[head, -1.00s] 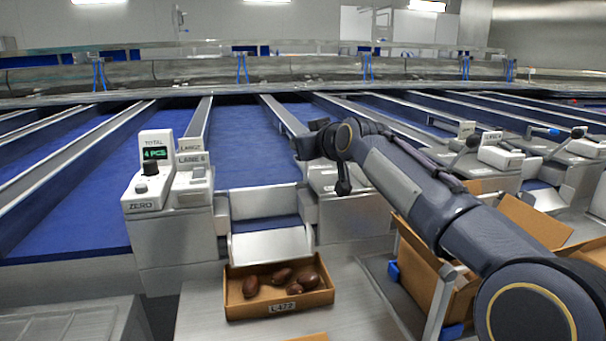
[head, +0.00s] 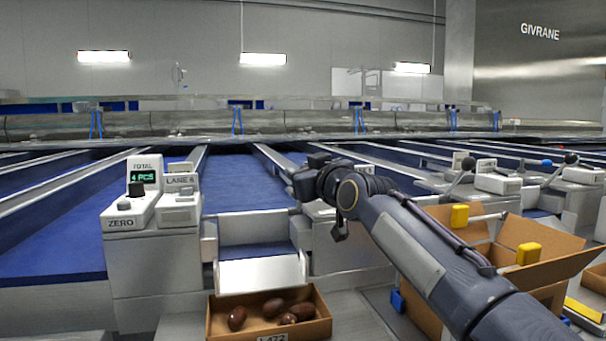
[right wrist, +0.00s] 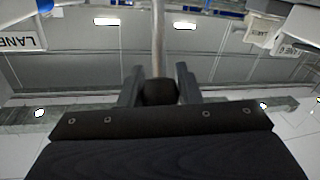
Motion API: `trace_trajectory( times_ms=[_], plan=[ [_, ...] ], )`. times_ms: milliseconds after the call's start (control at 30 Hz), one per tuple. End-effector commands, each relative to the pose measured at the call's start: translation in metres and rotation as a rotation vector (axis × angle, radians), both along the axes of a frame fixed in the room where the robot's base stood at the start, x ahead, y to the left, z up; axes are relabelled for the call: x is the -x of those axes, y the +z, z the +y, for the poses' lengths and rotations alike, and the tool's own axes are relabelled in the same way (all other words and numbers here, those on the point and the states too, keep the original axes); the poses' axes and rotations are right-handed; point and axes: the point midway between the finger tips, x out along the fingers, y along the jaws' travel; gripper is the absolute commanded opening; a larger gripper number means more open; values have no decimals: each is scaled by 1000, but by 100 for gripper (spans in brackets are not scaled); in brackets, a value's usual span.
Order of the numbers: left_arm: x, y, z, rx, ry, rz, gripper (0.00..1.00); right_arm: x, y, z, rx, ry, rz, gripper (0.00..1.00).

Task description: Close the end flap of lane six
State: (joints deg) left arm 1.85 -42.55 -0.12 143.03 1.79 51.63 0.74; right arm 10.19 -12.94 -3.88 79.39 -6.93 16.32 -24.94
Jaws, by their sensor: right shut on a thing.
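The end flap (head: 262,273) of lane six is a silver plate at the foot of the blue lane, in the middle of the head view. It slopes down and outward, open, above a small box of dates. The LANE 6 sign (head: 180,181) is on the console to its left. My right gripper (head: 303,184) is right of and above the flap, partly hidden by my own wrist. In the right wrist view my right gripper (right wrist: 158,88) is shut on a black knob (right wrist: 159,93) on a metal rod (right wrist: 158,40). My left gripper is not in view.
A counter (head: 143,177) reads 4 PCS beside the ZERO panel. The cardboard box (head: 222,319) holding several brown dates sits below the flap. An open carton (head: 560,262) stands to the right, near my arm. Other lanes' levers (head: 459,178) are further right.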

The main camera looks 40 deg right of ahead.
Motion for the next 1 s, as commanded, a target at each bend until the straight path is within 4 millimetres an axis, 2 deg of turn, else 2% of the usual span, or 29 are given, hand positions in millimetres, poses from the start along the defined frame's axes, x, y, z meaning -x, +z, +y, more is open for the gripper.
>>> trace_trajectory(
  times_ms=[67, 100, 267, 567, 667, 1000],
  plan=[
    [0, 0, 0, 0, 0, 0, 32, -1, -3, 1, -1, 3, 6, 0],
    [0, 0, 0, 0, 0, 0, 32, -1, -3, 1, -1, 3, 6, 32],
    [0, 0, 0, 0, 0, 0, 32, -1, -2, 1, -1, 2, 4, 52],
    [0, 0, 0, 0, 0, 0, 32, 2, -1, 1, 0, 1, 1, 52],
    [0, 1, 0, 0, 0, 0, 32, 12, 0, 4, 0, 0, 1, 52],
    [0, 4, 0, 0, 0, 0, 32, 64, -2, 20, 0, 1, 1, 52]
  ],
)
